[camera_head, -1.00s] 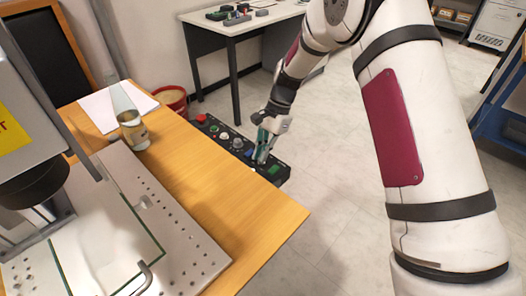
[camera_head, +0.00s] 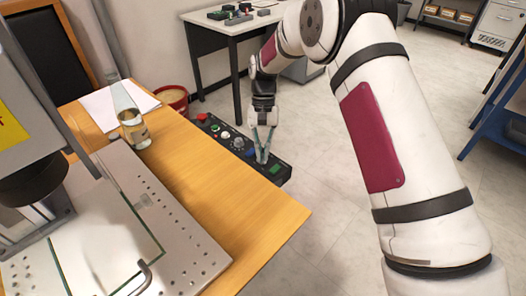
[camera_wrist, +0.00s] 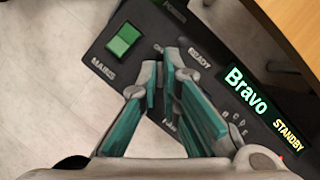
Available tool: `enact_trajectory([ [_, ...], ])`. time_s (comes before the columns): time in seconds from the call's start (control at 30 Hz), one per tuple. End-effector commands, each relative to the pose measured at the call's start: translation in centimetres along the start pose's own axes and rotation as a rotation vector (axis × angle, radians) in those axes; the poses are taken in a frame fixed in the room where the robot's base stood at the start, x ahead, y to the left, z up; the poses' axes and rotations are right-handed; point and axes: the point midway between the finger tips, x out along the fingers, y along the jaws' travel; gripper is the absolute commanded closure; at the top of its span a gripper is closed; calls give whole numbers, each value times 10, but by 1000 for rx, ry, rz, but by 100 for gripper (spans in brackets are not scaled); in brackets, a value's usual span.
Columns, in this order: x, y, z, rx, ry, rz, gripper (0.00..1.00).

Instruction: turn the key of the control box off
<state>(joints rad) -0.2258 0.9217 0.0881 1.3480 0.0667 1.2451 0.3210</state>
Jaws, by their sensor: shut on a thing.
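The control box (camera_head: 284,179) is a long black panel beside the wooden table's right edge. Its end under my gripper has a green rocker switch (camera_wrist: 123,40) marked MAINS, a READY label, and a display (camera_wrist: 255,100) reading "Bravo" and "STANDBY". My gripper (camera_head: 262,159) comes down on this end from above. In the wrist view my gripper (camera_wrist: 166,78) has its teal-lined fingers drawn together at the tips over the panel, beside the rocker switch. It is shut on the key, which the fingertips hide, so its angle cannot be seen.
A red button (camera_head: 203,117) and several knobs line the box's far part. The wooden table (camera_head: 240,204) holds a perforated metal plate (camera_head: 190,230), a glass jar (camera_head: 133,130) and white paper. A red bucket (camera_head: 174,98) and a grey-topped table (camera_head: 230,25) stand behind. Floor to the right is open.

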Motion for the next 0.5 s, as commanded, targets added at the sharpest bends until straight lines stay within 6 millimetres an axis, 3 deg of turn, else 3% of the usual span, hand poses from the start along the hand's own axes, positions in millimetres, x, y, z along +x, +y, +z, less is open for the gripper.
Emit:
enact_trajectory([
  [0.5, -1, 0, -1, -76, 4, 32, 100],
])
